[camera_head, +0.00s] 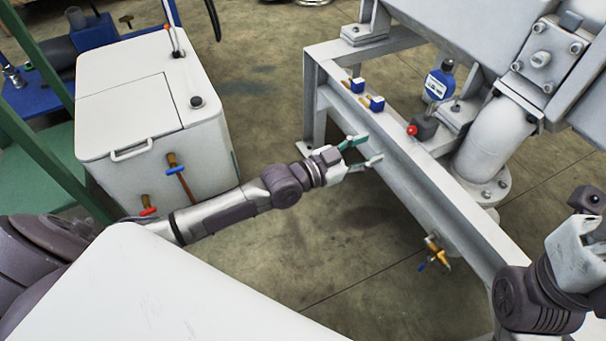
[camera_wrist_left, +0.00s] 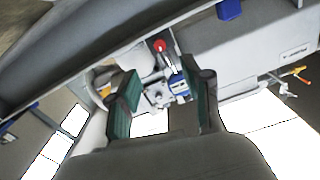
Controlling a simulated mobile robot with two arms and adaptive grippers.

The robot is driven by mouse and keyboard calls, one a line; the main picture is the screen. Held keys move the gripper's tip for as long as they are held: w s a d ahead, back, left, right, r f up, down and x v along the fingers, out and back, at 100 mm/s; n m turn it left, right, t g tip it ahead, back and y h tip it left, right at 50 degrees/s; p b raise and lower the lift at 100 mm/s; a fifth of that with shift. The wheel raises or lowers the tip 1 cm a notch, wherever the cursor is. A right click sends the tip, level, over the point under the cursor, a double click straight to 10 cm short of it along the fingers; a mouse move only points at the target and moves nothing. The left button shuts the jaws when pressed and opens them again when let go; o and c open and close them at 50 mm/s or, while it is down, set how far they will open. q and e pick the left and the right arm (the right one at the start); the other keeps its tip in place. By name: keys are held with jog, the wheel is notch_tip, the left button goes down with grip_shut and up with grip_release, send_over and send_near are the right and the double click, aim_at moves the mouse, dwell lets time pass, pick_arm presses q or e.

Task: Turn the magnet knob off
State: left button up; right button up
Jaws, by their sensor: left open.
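The magnet base (camera_head: 424,127) is a small dark block with a red knob (camera_head: 411,130) on its left side. It sits on the grey frame (camera_head: 389,148) and carries a blue and white dial gauge (camera_head: 439,84). My left gripper (camera_head: 372,150) is open and empty, beside the frame, left of and apart from the knob. In the left wrist view the red knob (camera_wrist_left: 159,46) and the gauge (camera_wrist_left: 178,86) show beyond and between the open green-padded fingers (camera_wrist_left: 163,100). My right arm shows at the right edge of the head view; its fingertips cannot be made out.
Two small blue valves (camera_head: 376,103) stand on the frame behind my left gripper. A white pipe elbow (camera_head: 492,140) is right of the magnet base. A brass valve (camera_head: 437,252) hangs low on the frame. A white cabinet (camera_head: 150,100) stands at left, with open floor between.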

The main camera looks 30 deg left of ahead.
pick_arm(q)
jog(key=s+d+r+n+g+y+p, duration=0.25)
jog(key=s+r+p, duration=0.25)
jog(key=s+p, duration=0.45)
jog(key=s+a+r+n+g+y+p, duration=0.2)
jog(key=s+a+r+n+y+p, duration=0.1)
jog(key=s+a+y, duration=0.3)
jog(key=s+a, duration=0.2)
jog(key=s, duration=0.2)
jog(key=shift+s+n+p, duration=0.15)
jog(key=shift+n+p, duration=0.2)
jog(key=shift+p, duration=0.05)
